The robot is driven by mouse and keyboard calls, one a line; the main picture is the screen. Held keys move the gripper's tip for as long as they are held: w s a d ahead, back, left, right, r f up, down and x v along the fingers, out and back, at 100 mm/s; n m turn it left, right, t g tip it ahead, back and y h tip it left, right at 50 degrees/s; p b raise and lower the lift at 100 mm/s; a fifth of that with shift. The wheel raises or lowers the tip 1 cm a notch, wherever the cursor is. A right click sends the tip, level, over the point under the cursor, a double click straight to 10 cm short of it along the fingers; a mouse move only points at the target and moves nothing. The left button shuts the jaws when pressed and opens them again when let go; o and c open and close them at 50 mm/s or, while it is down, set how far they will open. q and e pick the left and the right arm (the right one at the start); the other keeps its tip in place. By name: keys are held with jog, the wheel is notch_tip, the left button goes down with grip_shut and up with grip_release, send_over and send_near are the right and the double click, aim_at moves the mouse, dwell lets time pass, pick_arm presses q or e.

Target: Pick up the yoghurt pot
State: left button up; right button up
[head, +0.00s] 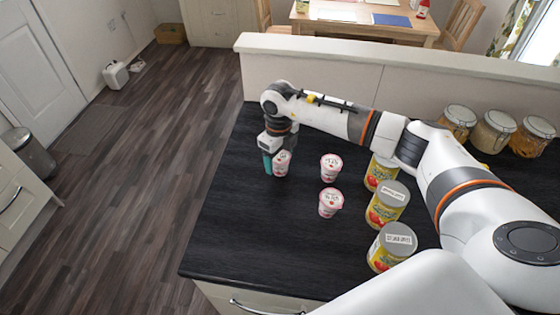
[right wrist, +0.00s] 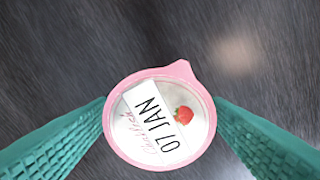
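The yoghurt pot (head: 281,165) between the fingers of my right gripper (head: 278,158) is white and pink, upright, near the counter's left side. In the right wrist view its round lid (right wrist: 160,117) has a pink rim, a strawberry and "07 JAN". The green fingers of the right gripper (right wrist: 160,125) are on opposite sides of it, meeting the lid's outline. The fingertips are hidden, so I cannot tell whether they press on it. I see no clear lift off the counter. Two similar pots stand to the right, one farther back (head: 331,167) and one nearer (head: 330,202). My left gripper is not in view.
Several yellow tins with grey lids (head: 392,246) stand right of the pots, beneath my right arm. Glass jars (head: 493,130) stand at the back right. A raised ledge (head: 390,55) borders the dark counter (head: 250,235) behind. The counter's front left is clear.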

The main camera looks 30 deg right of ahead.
jog(key=c, duration=0.9)
jog(key=shift+r, duration=0.15)
